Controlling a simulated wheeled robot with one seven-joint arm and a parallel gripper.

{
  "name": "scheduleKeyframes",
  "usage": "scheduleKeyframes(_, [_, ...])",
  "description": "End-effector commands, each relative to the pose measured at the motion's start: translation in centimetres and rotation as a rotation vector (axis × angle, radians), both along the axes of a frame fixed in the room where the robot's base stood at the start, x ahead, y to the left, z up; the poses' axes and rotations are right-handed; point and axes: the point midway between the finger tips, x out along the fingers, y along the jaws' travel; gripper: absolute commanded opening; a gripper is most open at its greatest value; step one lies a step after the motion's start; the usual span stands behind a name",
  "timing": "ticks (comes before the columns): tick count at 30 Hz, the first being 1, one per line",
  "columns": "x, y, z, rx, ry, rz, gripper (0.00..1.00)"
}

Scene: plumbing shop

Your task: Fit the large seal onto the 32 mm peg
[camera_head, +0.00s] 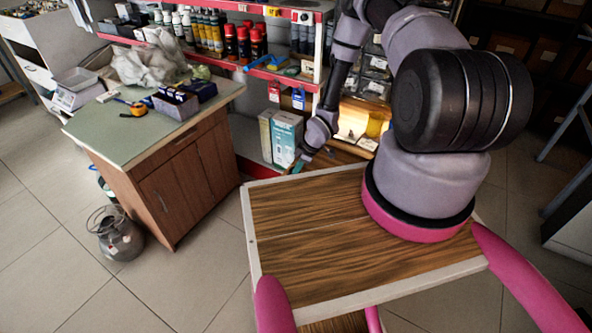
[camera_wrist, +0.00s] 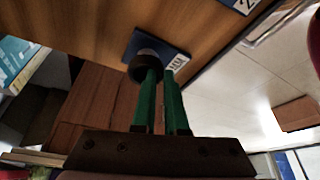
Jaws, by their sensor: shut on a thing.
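In the wrist view, my gripper (camera_wrist: 159,77) has green fingers closed on a dark round ring, the large seal (camera_wrist: 145,66), at their tips. A dark blue base plate (camera_wrist: 138,40) with a white label (camera_wrist: 176,64) lies on the brown wooden surface just beyond the seal. The label's print is too small and tilted to read surely. The seal covers part of the plate, and no peg shows clearly. I cannot tell whether the seal touches the plate or a peg. In the head view, the seal and plate cannot be made out.
Another white label (camera_wrist: 247,4) shows at the wrist view's top right. In the head view, shelves with bottles (camera_head: 205,35) stand behind my arm, boxes (camera_head: 284,138) sit near my wrist, and a cluttered cabinet (camera_head: 110,140) stands left. Tiled floor is clear between.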

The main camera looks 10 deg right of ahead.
Motion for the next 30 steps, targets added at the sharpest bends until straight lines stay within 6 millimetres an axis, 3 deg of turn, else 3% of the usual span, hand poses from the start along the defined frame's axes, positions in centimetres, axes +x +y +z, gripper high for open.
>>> scheduleKeyframes(14, [0.1,0.0,-0.9,-0.001,-0.001,0.001,0.0])
scheduleKeyframes(30, [0.0,0.0,0.3,0.0,-0.001,0.0,0.0])
